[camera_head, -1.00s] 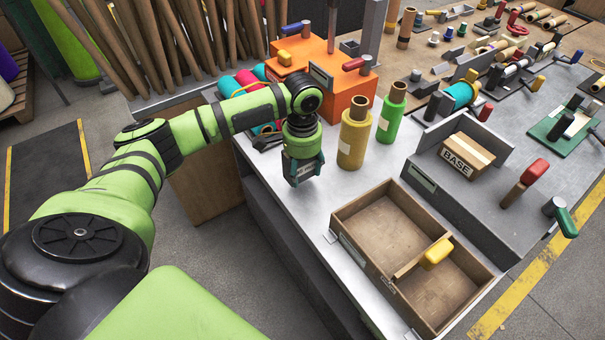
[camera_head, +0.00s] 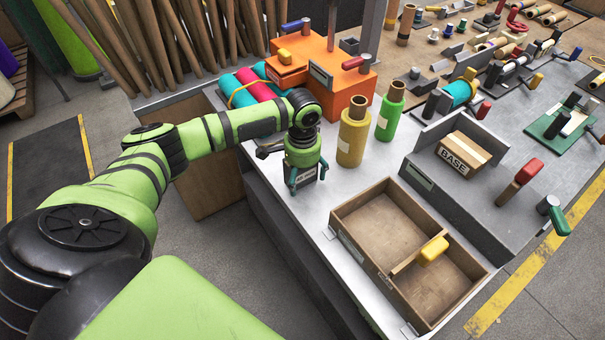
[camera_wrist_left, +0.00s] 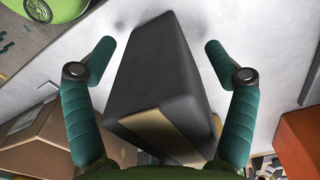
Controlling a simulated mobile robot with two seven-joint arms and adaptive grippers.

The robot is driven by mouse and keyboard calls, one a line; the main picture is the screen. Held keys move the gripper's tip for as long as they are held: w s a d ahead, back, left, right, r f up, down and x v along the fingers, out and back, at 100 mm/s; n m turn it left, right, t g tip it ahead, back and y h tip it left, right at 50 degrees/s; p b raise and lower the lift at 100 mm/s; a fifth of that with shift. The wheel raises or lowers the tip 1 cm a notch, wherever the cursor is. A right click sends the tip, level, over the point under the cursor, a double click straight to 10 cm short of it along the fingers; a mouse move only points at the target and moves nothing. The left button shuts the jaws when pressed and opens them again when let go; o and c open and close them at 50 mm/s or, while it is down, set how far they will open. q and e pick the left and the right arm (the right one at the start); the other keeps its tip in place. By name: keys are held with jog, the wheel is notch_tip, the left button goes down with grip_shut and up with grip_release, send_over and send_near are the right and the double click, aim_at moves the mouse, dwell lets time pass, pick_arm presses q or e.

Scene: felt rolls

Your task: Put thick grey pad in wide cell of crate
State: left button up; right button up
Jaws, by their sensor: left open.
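The thick grey pad (camera_wrist_left: 165,70) is a dark block that stands on the metal bench top, with a pale label on one side. In the head view the pad (camera_head: 307,176) shows below my left gripper (camera_head: 306,180). In the wrist view my left gripper (camera_wrist_left: 160,60) is open. Its two teal fingers lie on either side of the pad, with a visible gap on each side. The wooden crate (camera_head: 365,268) sits to the right. A divider with a yellow handle (camera_head: 433,250) splits it; the wide cell (camera_head: 385,228) is the far one and looks empty. My right gripper is not in view.
A yellow roll (camera_head: 352,142) and a green roll (camera_head: 389,118) stand upright just right of my left gripper. An orange block station (camera_head: 345,90) and coloured rolls (camera_head: 265,90) lie behind. A grey tray with a BASE box (camera_head: 463,153) stands beyond the crate.

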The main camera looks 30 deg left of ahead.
pick_arm(q)
jog(key=shift+f+b, duration=0.1)
jog(key=shift+b, duration=0.25)
jog(key=shift+f+b, duration=0.15)
jog(key=shift+b, duration=0.4)
notch_tip(320, 180, up, 7)
jog(key=shift+f+b, duration=0.1)
jog(key=shift+b, duration=0.5)
jog(key=shift+r, duration=0.4)
jog(key=shift+s+f, duration=0.1)
